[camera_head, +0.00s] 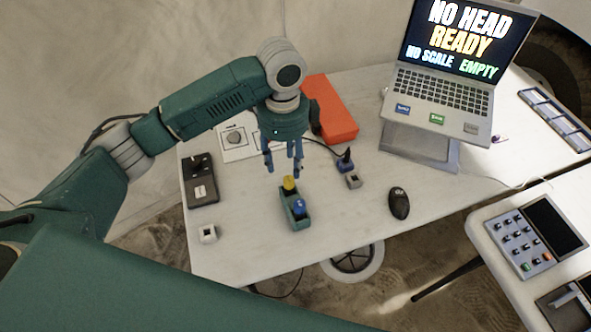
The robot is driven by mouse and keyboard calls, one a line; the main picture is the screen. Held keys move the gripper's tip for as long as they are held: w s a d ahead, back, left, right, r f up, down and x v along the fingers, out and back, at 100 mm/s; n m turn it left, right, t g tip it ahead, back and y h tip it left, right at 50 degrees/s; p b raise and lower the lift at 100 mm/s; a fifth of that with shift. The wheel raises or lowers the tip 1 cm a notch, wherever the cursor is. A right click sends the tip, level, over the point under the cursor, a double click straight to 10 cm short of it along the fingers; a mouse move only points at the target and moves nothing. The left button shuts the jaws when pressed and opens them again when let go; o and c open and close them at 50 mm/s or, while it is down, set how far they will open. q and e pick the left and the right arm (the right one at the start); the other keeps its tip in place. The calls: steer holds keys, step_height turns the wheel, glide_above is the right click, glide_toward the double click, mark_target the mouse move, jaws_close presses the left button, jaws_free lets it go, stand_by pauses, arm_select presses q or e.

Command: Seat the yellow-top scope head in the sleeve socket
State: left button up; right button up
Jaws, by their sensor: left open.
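The yellow-top scope head (289,184) stands in the back slot of a small green holder (287,214). A blue-top head (299,207) sits in the front slot of the same holder. My left gripper (283,168) points down just above and behind the yellow top, with its fingers apart and nothing visible between them. I cannot tell whether a fingertip touches the head. A small dark blue piece with a cable (346,160) stands to the right of the holder; I cannot tell whether it is the sleeve socket. My right gripper is not in view.
A black device (201,190) and a small white block (208,233) lie at left. An orange-red box (331,108) lies behind my gripper. A black mouse (398,203) and a laptop (445,95) reading "NO HEAD READY" are at right. The tabletop (340,235) in front is clear.

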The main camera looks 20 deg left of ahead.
mark_target(289, 179)
arm_select(q)
steer(key=shift+w+f, duration=0.1)
steer(key=shift+f, duration=0.8)
steer(key=f, duration=0.1)
steer(key=s+f, duration=0.1)
steer(key=shift+f+p, duration=0.3)
steer(key=shift+f, duration=0.05)
steer(key=shift+w+f, duration=0.15)
steer(key=shift+f, duration=0.2)
steer(key=f, duration=0.1)
steer(key=f+p, duration=0.1)
steer(key=f, duration=0.2)
steer(key=shift+w+d+f, duration=0.3)
steer(key=shift+f, duration=0.2)
steer(key=shift+c, duration=0.8)
jaws_close()
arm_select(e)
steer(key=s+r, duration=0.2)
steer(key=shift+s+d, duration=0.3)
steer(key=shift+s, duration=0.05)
